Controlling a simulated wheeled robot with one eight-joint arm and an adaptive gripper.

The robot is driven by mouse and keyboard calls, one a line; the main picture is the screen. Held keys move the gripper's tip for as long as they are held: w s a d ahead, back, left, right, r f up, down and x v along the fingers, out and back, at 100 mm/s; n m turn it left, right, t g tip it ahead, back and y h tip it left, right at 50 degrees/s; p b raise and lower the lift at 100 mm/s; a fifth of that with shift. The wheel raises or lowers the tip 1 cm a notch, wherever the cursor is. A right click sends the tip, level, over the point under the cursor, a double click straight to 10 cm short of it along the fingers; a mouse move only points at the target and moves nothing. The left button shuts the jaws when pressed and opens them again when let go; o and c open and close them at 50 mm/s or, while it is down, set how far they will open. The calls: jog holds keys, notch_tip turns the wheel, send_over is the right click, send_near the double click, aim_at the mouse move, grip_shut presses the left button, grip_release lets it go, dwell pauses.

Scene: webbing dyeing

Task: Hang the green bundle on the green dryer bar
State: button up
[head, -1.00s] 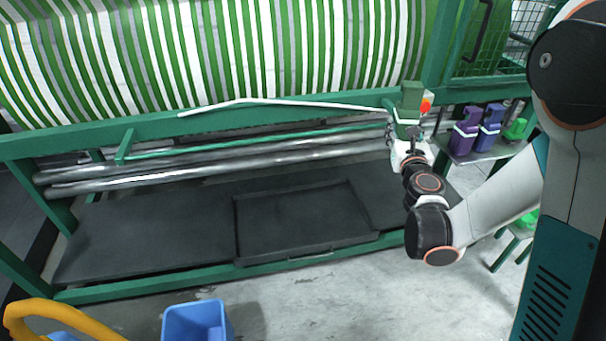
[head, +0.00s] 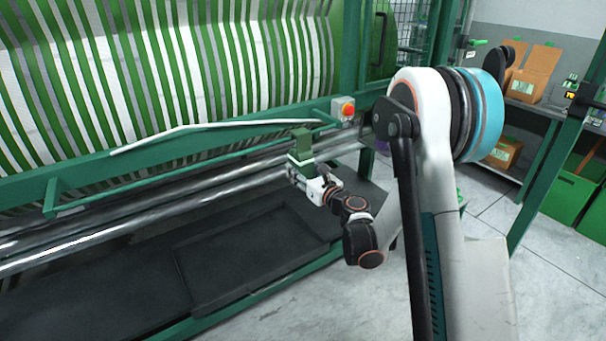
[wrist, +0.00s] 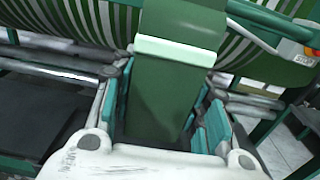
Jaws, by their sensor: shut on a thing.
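The green bundle (head: 301,145), a dark green block with a pale band, stands upright in my gripper (head: 299,172). In the wrist view the bundle (wrist: 160,98) sits between the two teal finger pads, and its top runs out of the picture. My gripper is shut on its lower part. The green dryer bar (head: 150,170) runs along the front of the dryer, below the striped drum. The bundle is near the bar's right end in the head view; I cannot tell whether they touch.
A control box with a red button (head: 346,109) is just right of the bundle. A white strip (head: 200,127) runs above the bar. Metal rollers (head: 150,222) lie below it, over a dark tray (head: 240,250). Open floor is at the lower right.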

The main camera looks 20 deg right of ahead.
jog(key=shift+x, duration=3.1)
jog(key=shift+f, duration=1.35)
jog(key=o, duration=1.2)
jog(key=shift+o, duration=0.2)
jog(key=shift+s, duration=0.1)
